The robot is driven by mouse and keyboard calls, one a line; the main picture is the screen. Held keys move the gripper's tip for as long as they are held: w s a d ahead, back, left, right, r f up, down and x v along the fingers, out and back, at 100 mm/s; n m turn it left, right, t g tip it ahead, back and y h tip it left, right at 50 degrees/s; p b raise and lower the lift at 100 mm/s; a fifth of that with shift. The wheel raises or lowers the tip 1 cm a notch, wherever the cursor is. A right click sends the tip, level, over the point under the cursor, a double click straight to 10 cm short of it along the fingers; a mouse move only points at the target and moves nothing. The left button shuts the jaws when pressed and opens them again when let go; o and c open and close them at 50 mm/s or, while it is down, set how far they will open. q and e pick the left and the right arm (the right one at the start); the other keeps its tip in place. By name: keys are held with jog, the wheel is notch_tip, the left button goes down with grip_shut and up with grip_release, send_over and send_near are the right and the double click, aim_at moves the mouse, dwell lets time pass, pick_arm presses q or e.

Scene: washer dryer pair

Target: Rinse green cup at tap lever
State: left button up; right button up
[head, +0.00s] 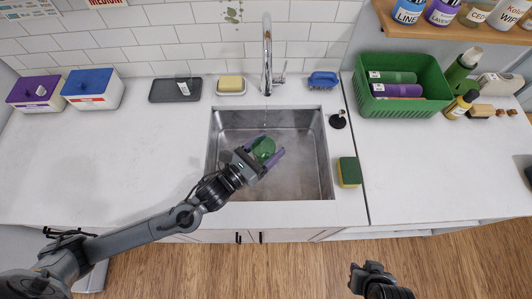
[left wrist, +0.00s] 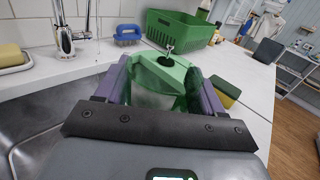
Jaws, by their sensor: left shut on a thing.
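My left gripper (head: 272,145) is shut on the green cup (head: 264,149) and holds it over the sink (head: 226,121). The cup is translucent green and shows between the purple fingers in the left wrist view (left wrist: 163,80). The chrome tap (head: 267,50) stands behind the sink, its spout end beyond the cup. The tap lever (head: 281,79) is on the right side of the tap's base. The tap base also shows at upper left in the left wrist view (left wrist: 65,42). My right gripper (head: 370,269) is low in the head view, over the floor, away from the counter; its fingers are unclear.
A yellow soap on a dish (head: 231,86) and a blue brush (head: 323,79) flank the tap. A black stopper (head: 338,120) and a green-yellow sponge (head: 349,172) lie right of the sink. A green basket (head: 402,80) stands at back right. The left counter (head: 110,150) is mostly clear.

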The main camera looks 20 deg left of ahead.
aim_at(263, 147)
pick_arm(q)
jog(key=w+a+f+b, duration=0.2)
jog(key=w+b, duration=0.3)
jog(key=w, duration=0.6)
jog(key=shift+w+a+f, duration=0.15)
jog(key=shift+w+f, duration=0.05)
dwell(0.6)
jog(key=shift+w+d, duration=0.1)
jog(key=shift+d, duration=0.45)
jog(key=shift+a, duration=0.1)
dwell(0.4)
jog(key=shift+a, duration=0.5)
jog(key=shift+s, duration=0.25)
jog(key=shift+s+d+p, duration=0.3)
jog(key=shift+s+p, duration=0.15)
jog(key=shift+s, duration=0.8)
jog(key=shift+s+d+p, duration=0.25)
jog(key=shift+s+p, duration=0.2)
jog(key=shift+s, duration=0.85)
jog(key=shift+s+d+p, duration=0.3)
jog(key=shift+s+p, duration=0.15)
jog(key=shift+s, duration=0.8)
